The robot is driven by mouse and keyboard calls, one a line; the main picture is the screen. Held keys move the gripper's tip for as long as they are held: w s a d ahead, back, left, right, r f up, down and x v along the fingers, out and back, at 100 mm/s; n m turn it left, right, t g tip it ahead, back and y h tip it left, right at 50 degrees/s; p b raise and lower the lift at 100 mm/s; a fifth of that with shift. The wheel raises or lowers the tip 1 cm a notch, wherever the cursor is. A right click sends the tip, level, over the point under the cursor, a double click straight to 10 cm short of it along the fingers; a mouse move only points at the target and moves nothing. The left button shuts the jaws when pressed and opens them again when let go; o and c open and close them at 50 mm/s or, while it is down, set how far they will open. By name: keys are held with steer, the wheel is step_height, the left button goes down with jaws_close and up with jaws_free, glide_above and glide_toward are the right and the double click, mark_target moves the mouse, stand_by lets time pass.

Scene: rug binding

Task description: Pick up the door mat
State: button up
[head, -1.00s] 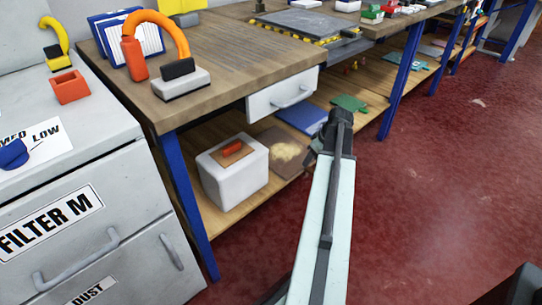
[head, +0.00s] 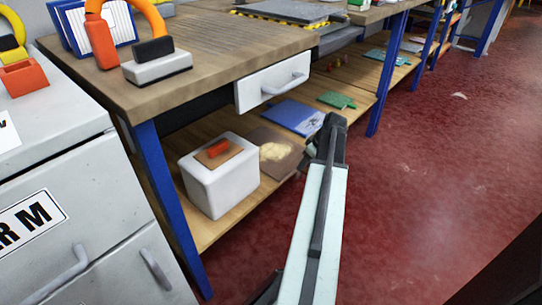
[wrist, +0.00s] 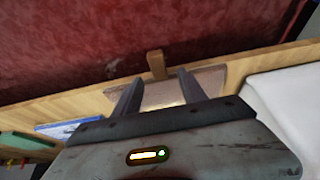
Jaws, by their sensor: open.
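A flat brown mat with a cream patch, which looks like the door mat (head: 289,155), lies on the lower wooden shelf beside the white box. My gripper (head: 311,152) is near the shelf's front edge, close to the mat's right side in the head view. In the wrist view the mat (wrist: 205,80) shows beyond and between the two fingers of my gripper (wrist: 158,78). The fingers are apart with nothing held between them. The gripper body hides part of the mat. A small brown piece (wrist: 156,64) juts over the shelf edge; I cannot tell whether it belongs to the mat.
The white box (head: 222,188) carries a brown plate and a red piece. A blue flat item (head: 294,116) and a green one (head: 337,100) lie farther along the shelf. The workbench top (head: 200,75), its drawer and blue legs stand close. The red floor (head: 430,190) is open at right.

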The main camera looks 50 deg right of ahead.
steer(key=b+x, duration=0.2)
steer(key=x, duration=0.1)
steer(key=shift+s+f, duration=0.1)
steer(key=shift+f, duration=0.1)
steer(key=shift+r, duration=0.2)
jaws_close()
steer(key=shift+p, duration=0.35)
